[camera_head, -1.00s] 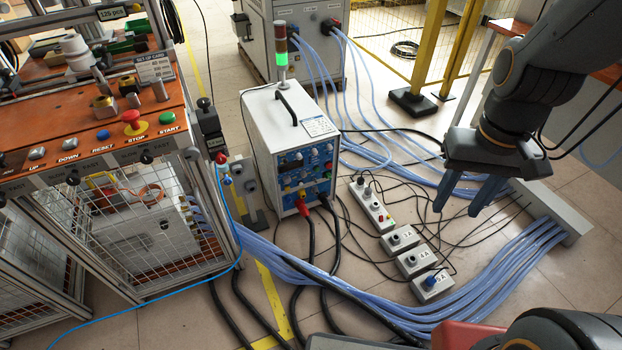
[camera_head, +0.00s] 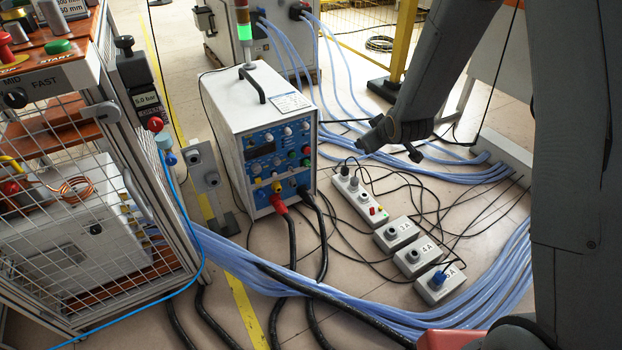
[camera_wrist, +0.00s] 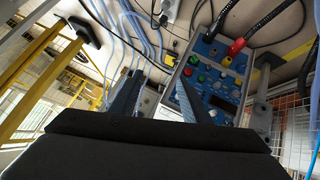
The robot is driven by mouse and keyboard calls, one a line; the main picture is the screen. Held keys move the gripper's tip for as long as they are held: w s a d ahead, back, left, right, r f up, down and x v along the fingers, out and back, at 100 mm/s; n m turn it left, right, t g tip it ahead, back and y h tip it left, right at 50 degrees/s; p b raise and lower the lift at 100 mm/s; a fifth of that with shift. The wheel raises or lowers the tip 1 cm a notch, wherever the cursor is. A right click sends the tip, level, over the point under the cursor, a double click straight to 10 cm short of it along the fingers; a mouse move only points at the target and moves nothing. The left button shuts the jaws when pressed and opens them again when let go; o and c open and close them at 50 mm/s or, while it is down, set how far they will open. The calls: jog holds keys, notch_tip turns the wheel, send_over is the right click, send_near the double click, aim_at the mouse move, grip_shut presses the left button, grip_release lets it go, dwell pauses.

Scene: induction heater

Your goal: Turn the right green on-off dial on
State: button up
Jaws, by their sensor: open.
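The blue-fronted power unit (camera_head: 265,145) stands on the floor mid-picture, its panel facing forward and slightly right. Near the panel's right edge is a small green dial (camera_head: 306,162), just below a red one. In the wrist view the panel lies to the upper right, with the green dial (camera_wrist: 193,60) near its edge and a second green dial (camera_wrist: 201,78) beside it. The dial's pointer position is too small to read. My gripper (camera_head: 388,145) is in the air right of the unit, apart from it. In the wrist view my gripper (camera_wrist: 160,76) is open with nothing between the fingers.
Black cables and a red plug (camera_head: 278,203) come from the panel's lower edge. Grey socket boxes (camera_head: 392,235) and blue hoses lie on the floor to the right. A caged workstation (camera_head: 80,200) stands at the left.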

jog(key=w+a+f+n+t+y+b, duration=0.2)
jog(key=w+a+f+b, duration=0.25)
jog(key=f, duration=0.35)
jog(key=w+a+f+n+t+y+b, duration=0.1)
jog(key=w+a+f+n+b, duration=0.15)
jog(key=w+f+b, duration=0.45)
jog(key=n+t+y+b, duration=0.3)
jog(key=y+b, duration=0.2)
jog(key=b, duration=0.4)
send_near(310, 167)
jog(key=w, duration=0.1)
jog(key=b+x, duration=0.2)
jog(key=x, duration=0.2)
jog(key=b+x, duration=0.2)
jog(key=x, duration=0.2)
jog(key=shift+a+r, duration=0.2)
jog(key=shift+a, duration=0.25)
jog(key=c, duration=1)
